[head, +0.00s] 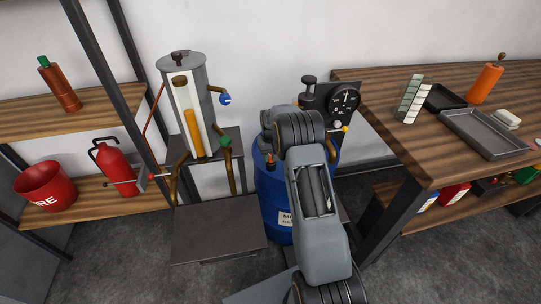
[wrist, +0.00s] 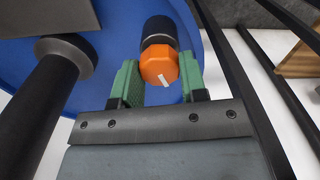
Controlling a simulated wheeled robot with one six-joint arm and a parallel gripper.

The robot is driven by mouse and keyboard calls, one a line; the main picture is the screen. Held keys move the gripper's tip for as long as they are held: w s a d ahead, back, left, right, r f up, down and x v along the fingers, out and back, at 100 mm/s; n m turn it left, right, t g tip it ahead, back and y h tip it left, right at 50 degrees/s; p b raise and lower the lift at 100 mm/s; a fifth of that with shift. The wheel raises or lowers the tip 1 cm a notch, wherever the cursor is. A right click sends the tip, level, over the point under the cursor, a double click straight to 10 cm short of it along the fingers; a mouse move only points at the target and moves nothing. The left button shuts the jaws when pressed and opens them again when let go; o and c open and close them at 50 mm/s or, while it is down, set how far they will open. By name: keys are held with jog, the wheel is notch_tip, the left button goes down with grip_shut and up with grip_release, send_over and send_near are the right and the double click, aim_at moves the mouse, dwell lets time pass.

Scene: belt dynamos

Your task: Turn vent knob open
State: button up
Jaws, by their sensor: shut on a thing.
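The vent knob (wrist: 158,63) is an orange hexagonal cap on a black stem, with a short white line slanting across its face. The wrist view shows it against the blue drum (wrist: 120,30). My gripper (wrist: 160,80) has its two green fingers on either side of the knob and is shut on it. In the head view, the blue drum (head: 270,195) stands behind my arm, which hides much of it and my fingers. A small orange and dark fitting (head: 270,160) shows at the drum's left side.
A black dial gauge (head: 345,100) stands behind the drum. To the left are a glass-fronted cylinder (head: 185,90) with fittings, a fire extinguisher (head: 114,167) and a red bucket (head: 46,186). A wooden workbench (head: 385,90) with trays stands right. Dark cylindrical parts (wrist: 45,95) lie close left in the wrist view.

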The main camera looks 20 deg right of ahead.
jog(key=m, duration=0.5)
jog(key=shift+m, duration=2.5)
jog(key=o, duration=0.9)
jog(key=shift+r, duration=0.1)
notch_tip(320, 180, up, 14)
jog(key=shift+f+p, duration=0.15)
jog(key=shift+p, duration=0.65)
